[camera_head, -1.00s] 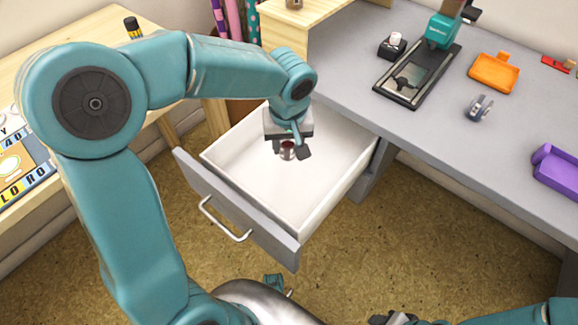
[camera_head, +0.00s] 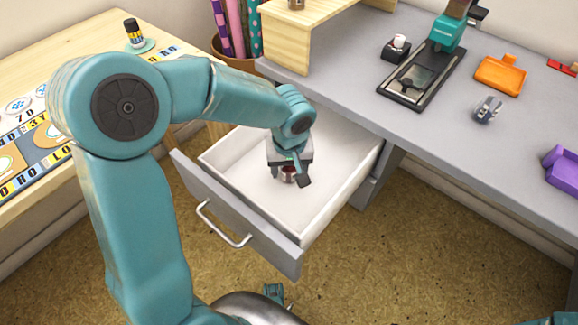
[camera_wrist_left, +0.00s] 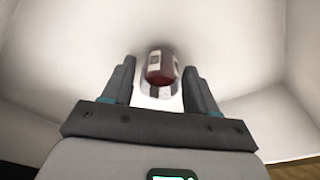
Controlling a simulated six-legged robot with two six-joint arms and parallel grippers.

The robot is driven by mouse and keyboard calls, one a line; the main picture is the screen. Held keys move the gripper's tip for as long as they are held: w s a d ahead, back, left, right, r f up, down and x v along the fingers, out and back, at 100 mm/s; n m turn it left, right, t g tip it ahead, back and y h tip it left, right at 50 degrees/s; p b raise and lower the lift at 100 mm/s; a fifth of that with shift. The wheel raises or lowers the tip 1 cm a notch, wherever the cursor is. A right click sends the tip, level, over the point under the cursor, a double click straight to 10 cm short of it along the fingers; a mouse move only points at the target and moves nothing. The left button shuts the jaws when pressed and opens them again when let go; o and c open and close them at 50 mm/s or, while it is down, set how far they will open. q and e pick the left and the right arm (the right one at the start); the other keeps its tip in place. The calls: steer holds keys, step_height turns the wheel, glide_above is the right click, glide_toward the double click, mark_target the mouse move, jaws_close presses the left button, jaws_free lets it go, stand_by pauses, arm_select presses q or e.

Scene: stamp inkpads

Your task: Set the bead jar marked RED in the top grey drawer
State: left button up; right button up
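The bead jar (camera_head: 288,173) is small, with dark red contents and a pale label. Its label text is too small to read. It is between the fingers of my left gripper (camera_head: 289,176), low inside the open top grey drawer (camera_head: 238,212). My right gripper is out of view.
A wooden table (camera_head: 75,72) stands at the left. The drawer floor around the jar is clear.

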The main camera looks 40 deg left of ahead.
mark_target(290, 172)
arm_select(q)
steer(key=shift+r+p, duration=0.4)
steer(key=shift+r, duration=0.15)
step_height(290, 172, up, 11)
steer(key=s+d+p, duration=0.1)
steer(key=p, duration=0.2)
steer(key=shift+s, duration=0.2)
steer(key=shift+p, duration=0.3)
